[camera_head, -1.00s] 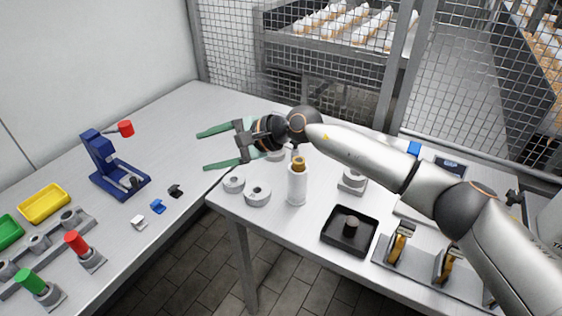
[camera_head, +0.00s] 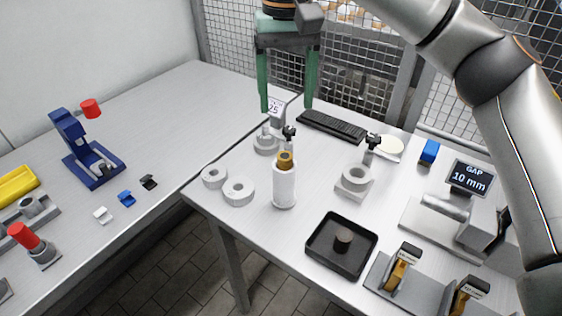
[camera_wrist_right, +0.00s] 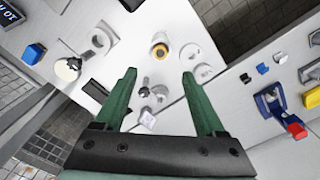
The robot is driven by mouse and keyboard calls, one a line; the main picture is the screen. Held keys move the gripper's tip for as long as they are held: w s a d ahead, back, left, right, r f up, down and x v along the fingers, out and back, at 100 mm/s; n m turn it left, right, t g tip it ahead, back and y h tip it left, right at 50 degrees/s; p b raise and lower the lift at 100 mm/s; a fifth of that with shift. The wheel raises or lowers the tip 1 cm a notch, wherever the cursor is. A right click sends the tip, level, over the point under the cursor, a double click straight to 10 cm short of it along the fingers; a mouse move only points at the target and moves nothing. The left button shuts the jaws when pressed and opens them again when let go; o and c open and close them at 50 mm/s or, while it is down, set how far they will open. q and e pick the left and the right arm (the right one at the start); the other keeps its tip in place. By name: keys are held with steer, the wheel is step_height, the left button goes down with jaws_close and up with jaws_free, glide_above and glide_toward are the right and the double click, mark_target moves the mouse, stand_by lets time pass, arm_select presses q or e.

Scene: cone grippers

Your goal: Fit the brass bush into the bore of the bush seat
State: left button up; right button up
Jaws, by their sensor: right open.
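The brass bush (camera_head: 285,157) sits on top of a white upright post (camera_head: 284,187) near the middle of the right table. It also shows as a brass ring in the right wrist view (camera_wrist_right: 160,51). A grey block with a round bore, which looks like the bush seat (camera_head: 353,186), stands to its right; it also appears in the wrist view (camera_wrist_right: 98,40). My right gripper (camera_head: 287,108) has green fingers pointing down, open and empty, behind the post in the head view. In the wrist view the bush appears beyond the gap between the fingertips (camera_wrist_right: 159,74). My left gripper is out of view.
Two grey rings (camera_head: 238,191) lie left of the post. A black tray (camera_head: 318,259) holding a dark cylinder is in front. A keyboard (camera_head: 332,126) lies behind, and a gauge display (camera_head: 469,178) stands right. A blue press (camera_head: 86,150) stands on the left table.

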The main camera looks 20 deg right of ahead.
steer(key=b, duration=0.1)
glide_above(285, 156)
steer(key=f, duration=0.7)
steer(key=shift+s, duration=0.2)
steer(key=f, duration=0.5)
steer(key=shift+w, duration=0.2)
steer(key=shift+c, duration=0.3)
jaws_close()
